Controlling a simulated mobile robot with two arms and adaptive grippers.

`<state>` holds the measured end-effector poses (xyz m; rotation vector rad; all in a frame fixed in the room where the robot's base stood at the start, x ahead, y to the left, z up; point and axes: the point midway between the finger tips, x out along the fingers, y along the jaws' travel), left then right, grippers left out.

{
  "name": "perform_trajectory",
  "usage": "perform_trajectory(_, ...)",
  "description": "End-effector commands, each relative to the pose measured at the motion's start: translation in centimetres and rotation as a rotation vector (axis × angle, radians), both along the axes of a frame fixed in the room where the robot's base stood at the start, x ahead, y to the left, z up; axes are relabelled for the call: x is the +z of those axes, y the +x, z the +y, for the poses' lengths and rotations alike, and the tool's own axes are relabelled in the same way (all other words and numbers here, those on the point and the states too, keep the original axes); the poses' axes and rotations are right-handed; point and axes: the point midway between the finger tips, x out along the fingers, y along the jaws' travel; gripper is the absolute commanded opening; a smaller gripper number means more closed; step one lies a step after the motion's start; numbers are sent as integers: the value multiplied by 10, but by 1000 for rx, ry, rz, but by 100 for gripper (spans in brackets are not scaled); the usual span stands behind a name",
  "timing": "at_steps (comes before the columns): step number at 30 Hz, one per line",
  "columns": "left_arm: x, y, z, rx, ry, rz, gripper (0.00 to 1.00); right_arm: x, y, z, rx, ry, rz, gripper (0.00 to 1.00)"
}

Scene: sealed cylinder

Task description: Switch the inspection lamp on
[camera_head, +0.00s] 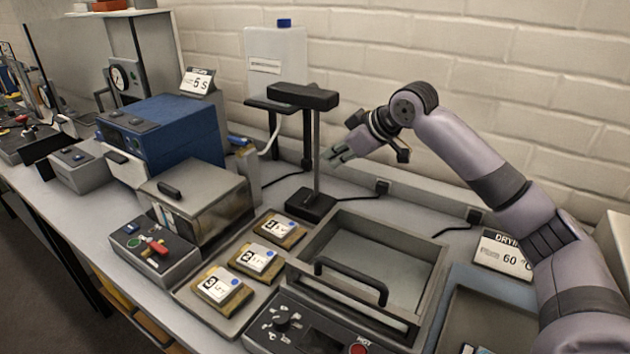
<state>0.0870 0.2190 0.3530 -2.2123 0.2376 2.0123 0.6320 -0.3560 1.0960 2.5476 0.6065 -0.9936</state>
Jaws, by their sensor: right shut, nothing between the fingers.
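The inspection lamp is most likely the dark lamp (303,96) with a flat black head on a grey post, standing upright on a black base (312,206) near the middle of the bench. I see no glow under its head, and I cannot make out a switch clearly. My right gripper (333,157) comes in from the right and is shut and empty. Its fingertips are just right of the lamp post in the picture, above the base and below the head level. I cannot tell whether it touches the post. My left gripper is not in view.
A white jug (275,65) stands behind the lamp on a raised stand. In front are numbered tiles (219,287) and a glass-lidded tray (385,250) with a black handle. A blue box (165,133) stands left. A brick wall (470,80) closes the back.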

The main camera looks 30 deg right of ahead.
Motion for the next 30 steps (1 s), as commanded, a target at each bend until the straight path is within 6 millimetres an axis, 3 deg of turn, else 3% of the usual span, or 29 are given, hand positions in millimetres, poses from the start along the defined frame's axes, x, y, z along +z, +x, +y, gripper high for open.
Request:
perform_trajectory(6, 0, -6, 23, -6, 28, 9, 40, -1, 2, 1, 0, 0, 0, 0)
perform_trajectory(11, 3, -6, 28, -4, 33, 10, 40, -13, 13, 6, 1, 2, 3, 0)
perform_trajectory(23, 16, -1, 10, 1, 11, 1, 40, -70, 68, 28, 0, 2, 2, 0)
perform_trajectory(30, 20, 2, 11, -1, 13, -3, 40, -102, 69, 22, 0, -1, 1, 0)
